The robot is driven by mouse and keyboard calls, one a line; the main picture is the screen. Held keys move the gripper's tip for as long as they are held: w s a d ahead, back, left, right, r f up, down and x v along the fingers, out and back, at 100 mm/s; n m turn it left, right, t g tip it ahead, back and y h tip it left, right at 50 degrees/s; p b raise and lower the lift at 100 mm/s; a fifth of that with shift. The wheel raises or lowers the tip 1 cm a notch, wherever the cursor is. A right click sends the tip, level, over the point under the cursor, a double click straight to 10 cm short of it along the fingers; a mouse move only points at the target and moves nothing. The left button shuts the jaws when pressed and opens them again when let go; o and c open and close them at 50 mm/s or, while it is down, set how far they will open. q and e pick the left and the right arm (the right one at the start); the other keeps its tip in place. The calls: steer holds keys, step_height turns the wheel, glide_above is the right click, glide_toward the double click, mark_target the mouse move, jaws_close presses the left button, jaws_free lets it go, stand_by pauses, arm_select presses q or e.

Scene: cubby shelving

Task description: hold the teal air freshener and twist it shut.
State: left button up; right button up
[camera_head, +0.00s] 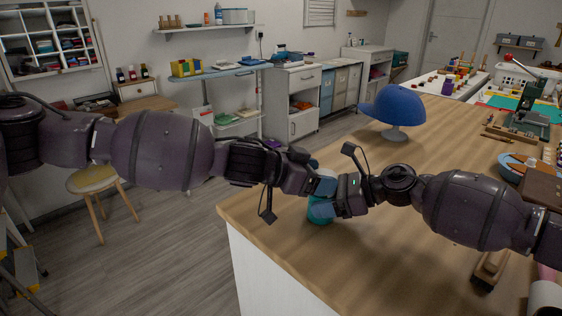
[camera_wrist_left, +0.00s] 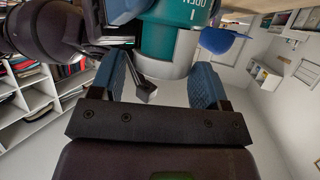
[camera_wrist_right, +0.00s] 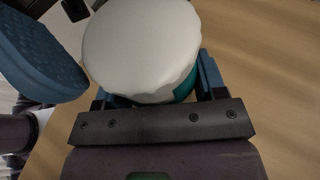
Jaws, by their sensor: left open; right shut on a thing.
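The teal air freshener (camera_head: 320,214) stands upright near the table's left corner, mostly hidden by my grippers. Its white top (camera_wrist_right: 140,45) fills the upper middle of the right wrist view, with a teal strip of the body below. My right gripper (camera_head: 325,207) is shut on the teal body. My left gripper (camera_head: 318,184) is open at the height of the white top. In the left wrist view the white top (camera_wrist_left: 166,69) shows between its spread blue fingers, and the teal body (camera_wrist_left: 170,40) carries upside-down lettering. Contact of the left fingers is unclear.
The wooden table (camera_head: 380,255) has its left edge close to the freshener. A blue cap (camera_head: 395,104) on a stand is further back. Tools and a plate (camera_head: 515,167) lie at the right. The tabletop between is mostly clear.

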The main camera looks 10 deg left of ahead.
arm_select(q)
steer(key=v, duration=1.1)
steer(key=s+d+r+m+g+h, duration=0.1)
steer(key=m+g, duration=0.3)
steer(key=m, duration=0.8)
steer(key=s+d+r+m+g+h, duration=0.1)
steer(key=s+r+m+g, duration=0.2)
steer(key=m, duration=0.9)
steer(key=shift+s+d+r+g, duration=0.35)
steer(key=shift+s+g, duration=0.4)
steer(key=shift+g, duration=0.45)
steer(key=shift+f, duration=0.1)
